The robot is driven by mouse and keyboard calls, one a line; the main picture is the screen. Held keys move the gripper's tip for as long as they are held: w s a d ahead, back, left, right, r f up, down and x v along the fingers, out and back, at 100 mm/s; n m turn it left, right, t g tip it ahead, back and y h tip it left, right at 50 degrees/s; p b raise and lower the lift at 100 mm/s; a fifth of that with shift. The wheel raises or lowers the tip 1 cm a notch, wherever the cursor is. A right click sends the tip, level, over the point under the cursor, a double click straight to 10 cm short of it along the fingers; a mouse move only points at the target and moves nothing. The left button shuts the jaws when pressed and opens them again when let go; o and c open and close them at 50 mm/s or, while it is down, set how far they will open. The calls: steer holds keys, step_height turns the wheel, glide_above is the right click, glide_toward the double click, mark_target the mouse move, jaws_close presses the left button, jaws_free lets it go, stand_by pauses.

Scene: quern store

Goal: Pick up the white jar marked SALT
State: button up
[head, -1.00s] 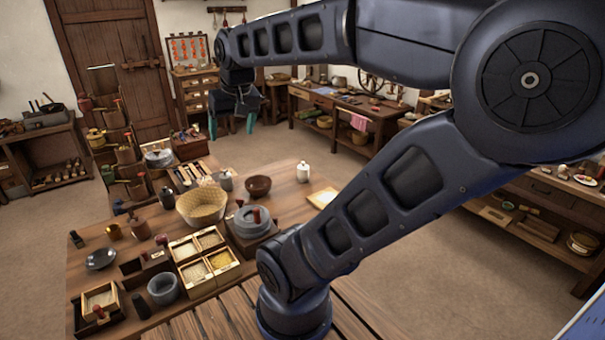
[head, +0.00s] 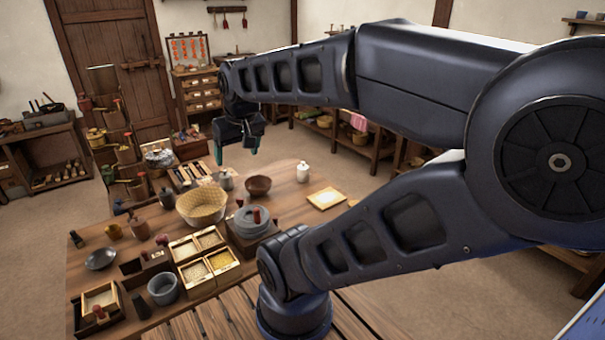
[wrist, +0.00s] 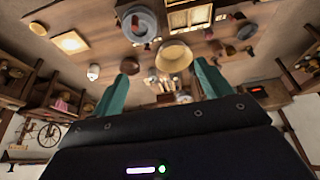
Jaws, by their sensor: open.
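The white jar (head: 303,173) stands upright near the far edge of the wooden table, right of a brown bowl (head: 258,186). Any marking on it is too small to read. It also shows small in the wrist view (wrist: 93,72), left of both fingers. My gripper (head: 237,152) is open and empty. In the head view its teal fingers appear up and left of the jar, apart from it. In the wrist view the gripper (wrist: 162,72) has one finger on each side of the view's middle, with the jar outside them.
The table also holds a woven basket (head: 202,205), a stone quern (head: 252,221), grain boxes (head: 198,270) and a grey pot (head: 226,179). A pale square tray (head: 326,198) lies right of the jar. The tabletop around the jar is mostly clear. Shelves (head: 198,92) stand along the back wall.

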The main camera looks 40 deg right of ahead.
stand_by(0.4)
steer(key=shift+o, duration=0.7)
